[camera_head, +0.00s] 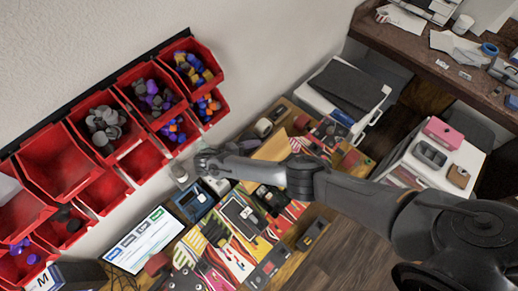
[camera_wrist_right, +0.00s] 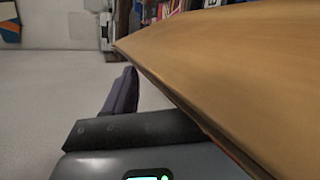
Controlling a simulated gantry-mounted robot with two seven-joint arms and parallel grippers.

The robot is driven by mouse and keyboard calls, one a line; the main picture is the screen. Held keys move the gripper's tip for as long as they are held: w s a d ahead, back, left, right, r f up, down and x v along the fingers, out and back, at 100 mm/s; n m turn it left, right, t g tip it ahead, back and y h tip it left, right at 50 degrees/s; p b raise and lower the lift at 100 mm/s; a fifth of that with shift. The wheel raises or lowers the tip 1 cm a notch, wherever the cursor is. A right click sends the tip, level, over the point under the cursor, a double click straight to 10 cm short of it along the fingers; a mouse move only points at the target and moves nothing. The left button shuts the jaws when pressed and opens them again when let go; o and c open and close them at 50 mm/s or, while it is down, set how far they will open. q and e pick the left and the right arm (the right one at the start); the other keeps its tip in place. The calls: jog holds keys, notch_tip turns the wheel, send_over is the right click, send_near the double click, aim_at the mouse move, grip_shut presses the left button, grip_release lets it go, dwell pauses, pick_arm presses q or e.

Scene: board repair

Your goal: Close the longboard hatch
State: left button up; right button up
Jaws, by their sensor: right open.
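The longboard (camera_head: 238,262) lies across the workbench with bright red, yellow and green graphics on it. A raised tan panel (camera_head: 273,147), which looks like its hatch, stands tilted up behind my right forearm. My right gripper (camera_head: 203,163) is open, to the left of this panel and close to the wall. In the right wrist view the tan panel (camera_wrist_right: 230,65) fills the upper right, very near the camera. One dark finger (camera_wrist_right: 121,93) shows beside its edge; the panel hides the other. I cannot tell whether they touch. My left gripper is not in view.
Red parts bins (camera_head: 103,125) hang on the wall at upper left. A bright screen (camera_head: 145,240) and a blue meter (camera_head: 193,201) stand along the bench's wall side. A white cabinet (camera_head: 432,165) stands at right, with wooden floor (camera_head: 335,250) in front.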

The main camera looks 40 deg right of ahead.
jog(key=shift+f, duration=0.1)
jog(key=shift+c, duration=0.4)
grip_shut()
